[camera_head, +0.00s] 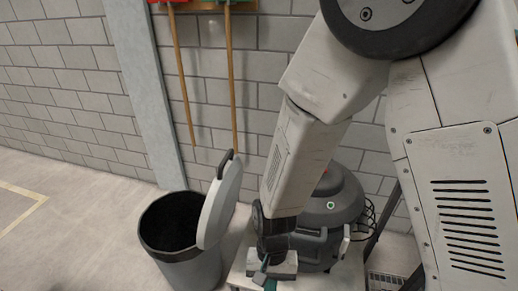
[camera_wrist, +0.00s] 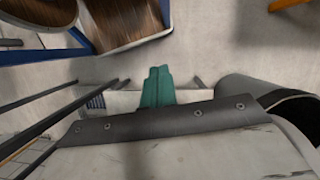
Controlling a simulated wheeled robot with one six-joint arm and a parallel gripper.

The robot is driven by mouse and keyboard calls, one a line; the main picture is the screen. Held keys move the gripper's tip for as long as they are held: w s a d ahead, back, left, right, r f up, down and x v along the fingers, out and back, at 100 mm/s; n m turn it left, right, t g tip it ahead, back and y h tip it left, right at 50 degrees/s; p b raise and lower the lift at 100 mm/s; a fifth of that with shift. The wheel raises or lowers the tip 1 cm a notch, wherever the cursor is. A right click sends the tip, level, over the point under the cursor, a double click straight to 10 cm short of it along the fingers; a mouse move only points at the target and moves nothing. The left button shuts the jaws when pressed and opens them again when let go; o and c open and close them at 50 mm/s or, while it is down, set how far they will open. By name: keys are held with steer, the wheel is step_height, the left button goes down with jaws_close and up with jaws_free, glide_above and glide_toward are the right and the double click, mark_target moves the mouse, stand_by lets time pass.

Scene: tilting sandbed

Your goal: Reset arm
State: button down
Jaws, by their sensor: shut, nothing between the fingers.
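My gripper (camera_wrist: 158,84) shows in the wrist view as two teal fingers pressed together, with nothing between them. In the head view, my arm hangs down across the right half, and the gripper (camera_head: 270,284) is at the bottom edge, partly cut off. It points downward, right of the black bin (camera_head: 184,272) and in front of a grey domed machine (camera_head: 322,212). From this angle I cannot tell its exact distance to either.
The bin's grey lid (camera_head: 219,205) stands tilted up at its right rim. Long wooden handles (camera_head: 232,95) hang on the block wall. Blue-edged frames with brown surfaces (camera_wrist: 122,20) lie at the wrist view's upper left. The floor (camera_head: 85,215) at left is clear.

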steer(key=s+d+r+t, duration=0.2)
steer(key=d+r, duration=1)
steer(key=r, duration=0.4)
steer(key=s+d+r+n+t, duration=0.1)
steer(key=s+d+r+t, duration=0.1)
steer(key=d+r, duration=1)
step_height(320, 180, up, 4)
steer(key=shift+s+r+t, duration=0.1)
steer(key=shift+s+t, duration=0.2)
steer(key=shift+t, duration=0.4)
